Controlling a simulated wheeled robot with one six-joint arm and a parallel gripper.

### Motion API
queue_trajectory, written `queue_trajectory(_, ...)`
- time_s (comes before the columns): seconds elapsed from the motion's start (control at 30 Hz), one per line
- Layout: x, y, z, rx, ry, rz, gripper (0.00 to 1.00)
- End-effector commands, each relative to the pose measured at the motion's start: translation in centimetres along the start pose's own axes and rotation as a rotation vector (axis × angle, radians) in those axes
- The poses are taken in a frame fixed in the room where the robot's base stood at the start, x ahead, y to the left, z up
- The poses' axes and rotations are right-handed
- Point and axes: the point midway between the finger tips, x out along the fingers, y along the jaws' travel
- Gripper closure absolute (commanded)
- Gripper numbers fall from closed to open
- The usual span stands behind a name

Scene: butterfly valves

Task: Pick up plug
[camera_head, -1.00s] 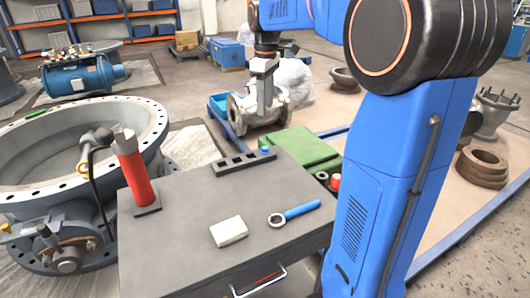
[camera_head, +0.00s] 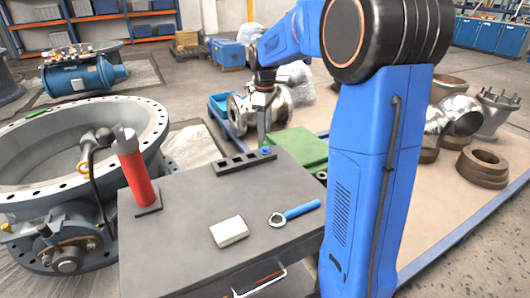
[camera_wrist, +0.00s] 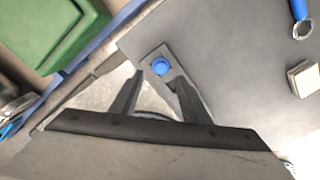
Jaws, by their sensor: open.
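The plug is a small blue round piece (camera_head: 265,151) at the right end of a dark slotted holder (camera_head: 235,163) on the grey cart top. In the wrist view the blue plug (camera_wrist: 161,66) sits in the holder just beyond my fingertips, roughly in line with the space between them. My gripper (camera_head: 264,142) is just above the plug in the head view. In the wrist view my gripper (camera_wrist: 158,80) has its two fingers apart with nothing between them that it grips. The holder's other end is hidden behind my gripper there.
On the cart top (camera_head: 180,240) are a red cylinder (camera_head: 135,175), a white block (camera_head: 229,231) and a blue-handled ring wrench (camera_head: 295,213). A green case (camera_head: 300,148) lies behind the cart. A large flanged valve (camera_head: 60,150) stands at the left.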

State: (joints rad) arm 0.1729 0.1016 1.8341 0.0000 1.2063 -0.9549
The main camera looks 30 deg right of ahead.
Motion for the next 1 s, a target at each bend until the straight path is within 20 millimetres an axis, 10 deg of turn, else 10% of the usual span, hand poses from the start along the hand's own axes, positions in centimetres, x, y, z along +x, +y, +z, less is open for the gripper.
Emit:
queue_trajectory(0.87, 6.1, -0.2, 0.2, 0.0, 0.0, 0.0, 0.58)
queue_trajectory(1.0, 6.1, -0.2, 0.2, 0.0, 0.0, 0.0, 0.84)
